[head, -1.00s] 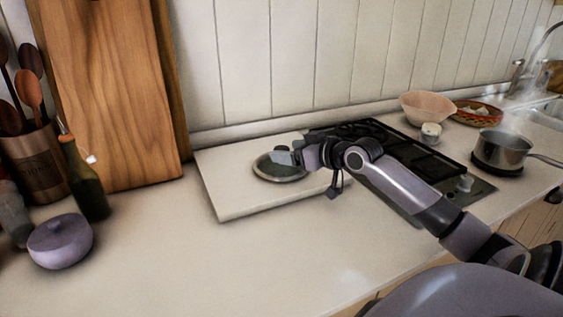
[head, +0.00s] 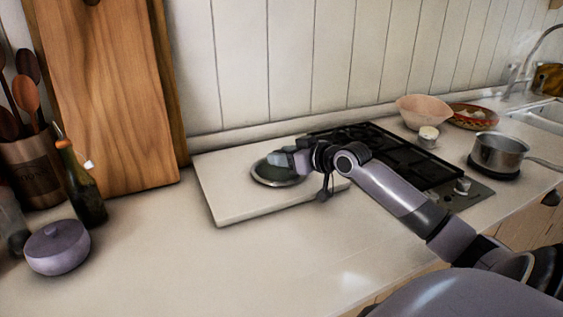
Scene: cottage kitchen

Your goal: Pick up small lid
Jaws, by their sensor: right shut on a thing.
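The small lid (head: 272,177) is a round, dark greenish disc with a light metal rim, on the pale board (head: 225,197) on the counter. My right gripper (head: 284,160) reaches in from the right over the lid and is shut on it near the top. The gripper hides the lid's handle and part of its far side. The lid lies about level; whether it touches the board or is slightly above it I cannot tell. My left gripper is not in view.
A black gas hob (head: 400,155) lies right of the board, with a saucepan (head: 498,152) at its right. A pink bowl (head: 424,110) stands behind. A lilac lidded pot (head: 57,246) and a dark bottle (head: 84,190) stand left. The front counter is clear.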

